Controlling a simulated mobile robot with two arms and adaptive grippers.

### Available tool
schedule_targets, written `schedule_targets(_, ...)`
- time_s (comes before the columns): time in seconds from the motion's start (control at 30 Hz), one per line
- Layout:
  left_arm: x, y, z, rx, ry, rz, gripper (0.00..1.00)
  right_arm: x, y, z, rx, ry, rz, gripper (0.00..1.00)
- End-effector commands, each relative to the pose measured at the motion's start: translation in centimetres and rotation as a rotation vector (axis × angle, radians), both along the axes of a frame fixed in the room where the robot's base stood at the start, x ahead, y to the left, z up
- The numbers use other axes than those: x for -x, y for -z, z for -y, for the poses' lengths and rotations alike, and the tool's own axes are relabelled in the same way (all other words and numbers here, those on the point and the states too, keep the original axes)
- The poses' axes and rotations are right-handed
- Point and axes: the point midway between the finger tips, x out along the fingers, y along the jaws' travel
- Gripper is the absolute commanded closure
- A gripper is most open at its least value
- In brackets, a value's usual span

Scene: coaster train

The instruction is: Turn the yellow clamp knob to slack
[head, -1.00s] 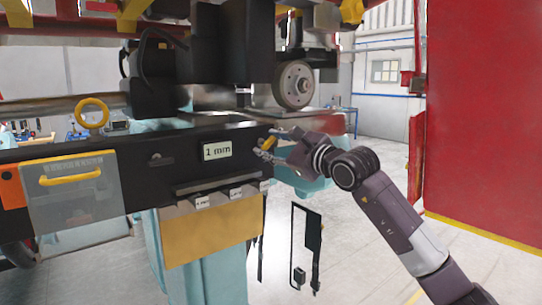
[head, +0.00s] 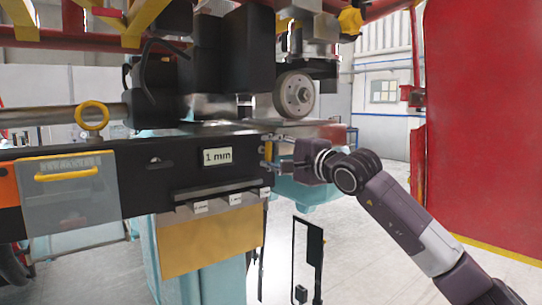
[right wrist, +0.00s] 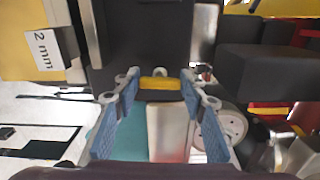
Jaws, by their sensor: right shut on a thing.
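The yellow clamp knob (right wrist: 158,84) shows as a small yellow bar between the fingertips in the right wrist view, against the dark machine beam. My right gripper (right wrist: 160,95) has a finger pad on each side of it and is shut on it. In the head view my right gripper (head: 270,150) is at the right end of the black beam (head: 140,165). There the fingers hide most of the knob, and its turn angle cannot be read. My left gripper is not in view.
A grey wheel (head: 295,95) sits just above the gripper. A "1 mm" label (head: 217,156) is on the beam, with small labelled blocks on a ledge below. A clear guard with a yellow handle (head: 68,174) is at left. A red panel (head: 480,130) stands at right.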

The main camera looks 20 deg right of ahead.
Motion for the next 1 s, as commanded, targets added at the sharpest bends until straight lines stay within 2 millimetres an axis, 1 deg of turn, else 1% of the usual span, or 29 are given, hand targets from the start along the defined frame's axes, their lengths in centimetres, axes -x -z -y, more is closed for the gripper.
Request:
schedule_targets(0.23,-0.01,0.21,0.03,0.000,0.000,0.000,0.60,-0.01,0.24,-0.06,0.062,-0.001,0.018,0.86)
schedule_targets(0.7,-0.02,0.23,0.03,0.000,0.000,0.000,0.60,-0.02,0.32,-0.10,0.073,-0.001,0.021,0.86)
schedule_targets(0.73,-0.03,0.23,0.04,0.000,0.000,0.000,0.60,-0.02,0.32,-0.10,0.073,-0.001,0.021,0.59)
schedule_targets(0.87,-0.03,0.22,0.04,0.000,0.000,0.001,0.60,-0.02,0.28,-0.09,0.072,-0.001,0.021,0.45)
schedule_targets(0.9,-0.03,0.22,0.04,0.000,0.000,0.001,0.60,-0.01,0.25,-0.08,0.072,-0.001,0.022,0.44)
schedule_targets(1.0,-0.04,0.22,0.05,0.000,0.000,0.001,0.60,-0.01,0.19,-0.07,0.071,-0.001,0.022,0.44)
